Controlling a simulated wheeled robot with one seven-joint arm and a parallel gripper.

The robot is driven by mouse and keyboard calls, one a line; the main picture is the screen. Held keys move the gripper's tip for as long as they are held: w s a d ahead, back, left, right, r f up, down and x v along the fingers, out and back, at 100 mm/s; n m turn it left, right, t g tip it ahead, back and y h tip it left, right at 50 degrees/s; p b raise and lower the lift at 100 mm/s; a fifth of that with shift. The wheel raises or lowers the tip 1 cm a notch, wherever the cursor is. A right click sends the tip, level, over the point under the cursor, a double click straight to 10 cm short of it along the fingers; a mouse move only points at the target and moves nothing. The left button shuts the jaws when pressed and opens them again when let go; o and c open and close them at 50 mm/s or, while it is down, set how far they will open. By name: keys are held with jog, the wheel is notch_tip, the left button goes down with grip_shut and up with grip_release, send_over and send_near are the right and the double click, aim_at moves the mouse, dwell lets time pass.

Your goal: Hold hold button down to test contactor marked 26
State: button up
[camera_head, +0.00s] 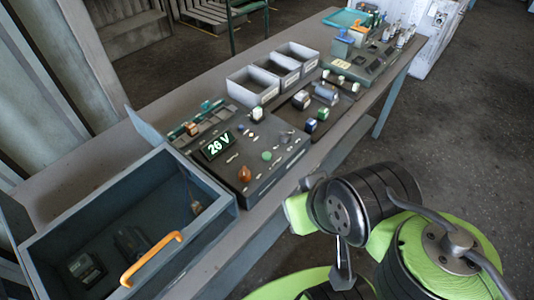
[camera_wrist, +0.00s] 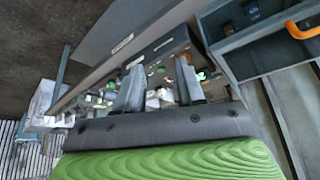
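A dark control panel (camera_head: 262,160) on the bench carries a lit display (camera_head: 214,146) reading "26 V". On it are a red-orange knob or button (camera_head: 245,174), a green button (camera_head: 266,156) and small pale controls. Its labels are too small to read, so I cannot tell which control is the hold button or which part is the contactor marked 26. The panel also shows small and partly hidden in the wrist view (camera_wrist: 168,46). My gripper (camera_wrist: 160,90) is open, its two fingers apart with nothing seen between them. It is apart from the panel.
A grey open bin (camera_head: 150,185) with an orange handle (camera_head: 152,258) stands left of the panel and holds dark parts. Several small grey trays (camera_head: 252,84) stand behind. Another panel with switches (camera_head: 312,104) is to the right. Open floor (camera_head: 450,120) lies right of the bench.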

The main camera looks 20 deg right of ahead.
grip_shut()
dwell(1.4)
